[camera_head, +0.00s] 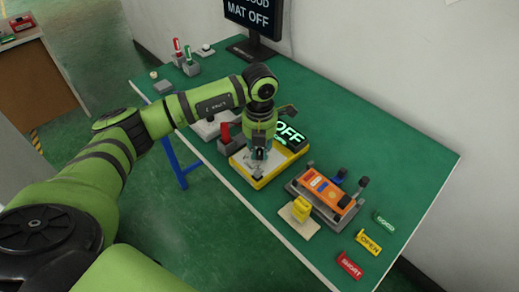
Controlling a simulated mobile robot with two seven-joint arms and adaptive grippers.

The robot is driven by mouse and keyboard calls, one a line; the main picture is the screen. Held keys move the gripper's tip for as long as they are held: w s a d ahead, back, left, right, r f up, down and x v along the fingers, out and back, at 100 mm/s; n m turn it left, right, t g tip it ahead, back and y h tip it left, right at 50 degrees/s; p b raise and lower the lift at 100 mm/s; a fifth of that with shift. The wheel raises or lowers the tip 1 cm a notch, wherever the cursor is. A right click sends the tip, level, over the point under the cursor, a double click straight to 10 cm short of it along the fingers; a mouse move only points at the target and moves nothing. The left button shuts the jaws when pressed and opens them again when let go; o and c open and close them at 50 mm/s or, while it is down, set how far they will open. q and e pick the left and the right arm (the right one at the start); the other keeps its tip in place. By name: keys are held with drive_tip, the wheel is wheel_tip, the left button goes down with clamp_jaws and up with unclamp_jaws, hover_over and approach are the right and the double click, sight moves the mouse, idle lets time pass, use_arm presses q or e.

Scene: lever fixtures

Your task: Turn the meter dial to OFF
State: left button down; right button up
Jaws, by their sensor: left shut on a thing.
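The meter (261,184) is a yellow-edged box with a pale face, on the green table. Its dark display (290,136) shows "OFF" in bright green. My left gripper (258,156) points down over the meter's pale face and is shut on the dial. The dial itself is mostly hidden by the fingers, so its pointer cannot be read. My right gripper is not in view.
Right of the meter stands an orange device (325,189) on a grey fixture, with a yellow block (301,208) in front. Tags reading GOOD, OPEN (368,242) and SHORT lie at the right. A monitor (253,17) stands behind. The table's back right is clear.

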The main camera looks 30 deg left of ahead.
sight(260, 151)
use_arm(q)
drive_tip(key=shift+w+r, duration=0.1)
idle(0.3)
drive_tip(key=c, duration=1.2)
unclamp_jaws()
drive_tip(key=shift+o, duration=0.6)
wheel_tip(260, 151, up, 12)
